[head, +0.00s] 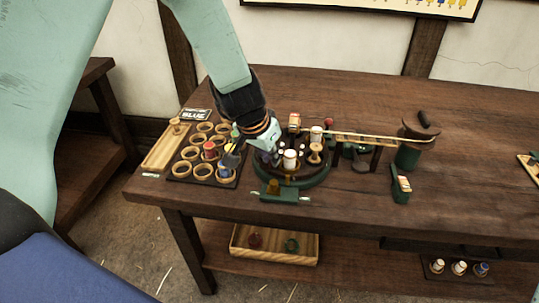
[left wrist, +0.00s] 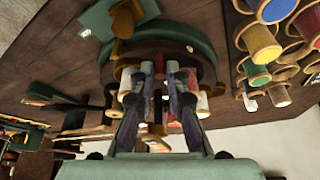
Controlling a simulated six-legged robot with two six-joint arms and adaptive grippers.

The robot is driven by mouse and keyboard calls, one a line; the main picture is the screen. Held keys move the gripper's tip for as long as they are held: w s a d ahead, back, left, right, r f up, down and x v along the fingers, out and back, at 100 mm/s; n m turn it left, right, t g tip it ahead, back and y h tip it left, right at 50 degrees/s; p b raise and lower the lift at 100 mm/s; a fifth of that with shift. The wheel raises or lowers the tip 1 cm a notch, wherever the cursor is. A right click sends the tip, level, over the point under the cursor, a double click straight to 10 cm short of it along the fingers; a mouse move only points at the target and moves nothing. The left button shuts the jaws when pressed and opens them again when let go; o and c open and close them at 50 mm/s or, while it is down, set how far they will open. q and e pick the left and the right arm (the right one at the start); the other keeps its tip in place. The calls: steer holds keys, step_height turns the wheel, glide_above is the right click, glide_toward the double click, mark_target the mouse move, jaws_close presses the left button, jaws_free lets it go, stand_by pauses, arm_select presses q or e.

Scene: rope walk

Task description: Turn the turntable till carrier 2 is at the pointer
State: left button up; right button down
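The turntable (head: 318,180) is a round dark disc in a green ring near the table's front edge; its green ring also shows in the left wrist view (left wrist: 110,72). Upright spool carriers stand on it, including a white one (head: 290,160), a white and red one (head: 316,134) and a bare wooden one (head: 315,154). I cannot read any carrier number. A brass-coloured piece (head: 272,187), perhaps the pointer, stands on a green bracket (head: 290,197) at the front. My left gripper (head: 275,158) is low over the disc's left side, fingers apart (left wrist: 167,85); contact is unclear. My right gripper is out of view.
A rack of wooden cups (head: 186,153) with coloured spools stands left of the turntable, beside a wooden tray (head: 163,147). A yellowish rope (head: 370,138) runs right to a green post (head: 408,155).

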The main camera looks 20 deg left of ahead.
arm_select(q)
jaws_close()
steer(key=shift+a, duration=0.15)
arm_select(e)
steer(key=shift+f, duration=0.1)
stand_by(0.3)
